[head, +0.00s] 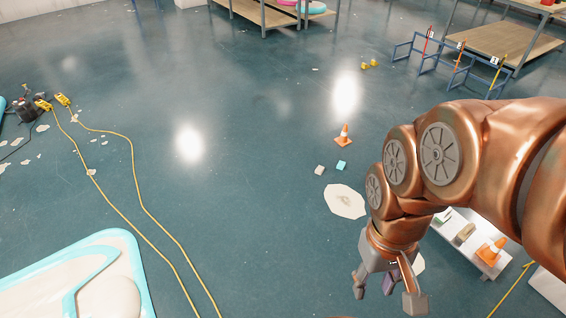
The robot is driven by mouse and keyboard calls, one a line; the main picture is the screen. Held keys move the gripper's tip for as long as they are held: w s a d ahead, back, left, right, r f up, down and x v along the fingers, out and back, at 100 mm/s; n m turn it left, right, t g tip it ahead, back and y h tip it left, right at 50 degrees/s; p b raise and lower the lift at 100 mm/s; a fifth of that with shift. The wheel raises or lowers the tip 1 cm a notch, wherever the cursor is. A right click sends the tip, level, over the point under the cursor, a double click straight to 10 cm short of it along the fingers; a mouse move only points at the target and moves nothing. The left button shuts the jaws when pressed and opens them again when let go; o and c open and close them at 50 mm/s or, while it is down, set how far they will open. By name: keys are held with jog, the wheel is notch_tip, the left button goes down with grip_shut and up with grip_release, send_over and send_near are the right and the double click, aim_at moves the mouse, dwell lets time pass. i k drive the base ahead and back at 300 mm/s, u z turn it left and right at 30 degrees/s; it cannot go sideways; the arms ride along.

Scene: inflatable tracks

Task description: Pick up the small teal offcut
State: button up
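The small teal offcut (341,165) lies flat on the dark teal floor, right of the picture's middle, just below an orange cone. A small beige piece (320,170) lies just left of it, apart from it. My gripper (386,288) hangs from my copper arm in the lower right, well below the offcut in the picture. Its fingers are spread apart. A small purple-grey item shows near the fingers, and I cannot tell whether it touches them.
An orange cone (343,136) stands just behind the offcut. A large cream patch (345,201) lies in front. A bench (486,258) with a cone stands at lower right. Yellow cables (133,190) and an inflatable (118,262) are at left.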

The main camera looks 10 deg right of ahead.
aim_at(341, 165)
jog(key=u, duration=1.4)
jog(key=i, duration=1.5)
jog(key=z, duration=2)
jog(key=i, duration=0.65)
jog(key=u, duration=0.8)
jog(key=i, duration=1.1)
jog(key=z, duration=0.5)
jog(key=i, duration=0.85)
jog(key=z, duration=0.6)
